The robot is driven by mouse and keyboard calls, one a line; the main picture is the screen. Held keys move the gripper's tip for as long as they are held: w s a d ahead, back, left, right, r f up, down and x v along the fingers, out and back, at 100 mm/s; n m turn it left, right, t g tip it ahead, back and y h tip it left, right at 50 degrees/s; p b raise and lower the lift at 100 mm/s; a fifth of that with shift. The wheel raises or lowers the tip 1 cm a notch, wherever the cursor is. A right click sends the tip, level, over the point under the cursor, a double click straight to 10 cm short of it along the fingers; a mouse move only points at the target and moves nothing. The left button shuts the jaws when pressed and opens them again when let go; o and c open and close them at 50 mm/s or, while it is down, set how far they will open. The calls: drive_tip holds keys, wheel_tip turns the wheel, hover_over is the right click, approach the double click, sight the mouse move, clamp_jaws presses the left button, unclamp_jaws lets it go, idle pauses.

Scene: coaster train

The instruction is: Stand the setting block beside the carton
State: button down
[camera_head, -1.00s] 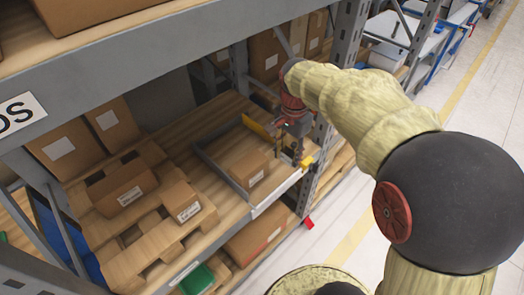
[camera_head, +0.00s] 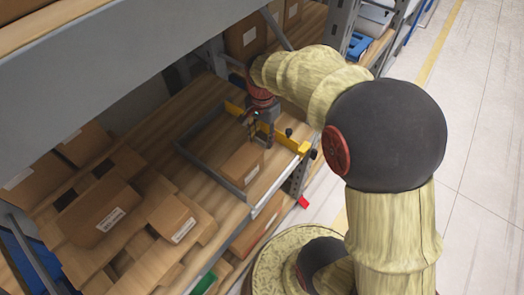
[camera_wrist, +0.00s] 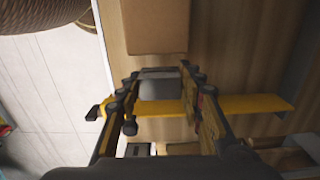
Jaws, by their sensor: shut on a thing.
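The carton (camera_head: 240,167) is a small brown box with a white label, standing inside a grey-edged frame on the wooden shelf. It also shows at the top of the wrist view (camera_wrist: 155,26). My gripper (camera_head: 256,130) is at the carton's far side, close to a yellow bar (camera_head: 291,142). In the wrist view my gripper (camera_wrist: 160,78) is shut on a grey block (camera_wrist: 160,86), which I take as the setting block. The block is just apart from the carton in that view, with the yellow bar (camera_wrist: 245,104) passing behind it. Its lower end is hidden.
The grey frame (camera_head: 205,171) surrounds the carton on the shelf. A rack post (camera_head: 341,30) stands behind my arm, and an upper shelf beam (camera_head: 130,60) crosses overhead.

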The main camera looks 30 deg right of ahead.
drive_tip(key=shift+f+b, duration=0.85)
drive_tip(key=shift+f, duration=2.5)
drive_tip(key=shift+f, duration=0.15)
drive_tip(key=c, duration=1.2)
unclamp_jaws()
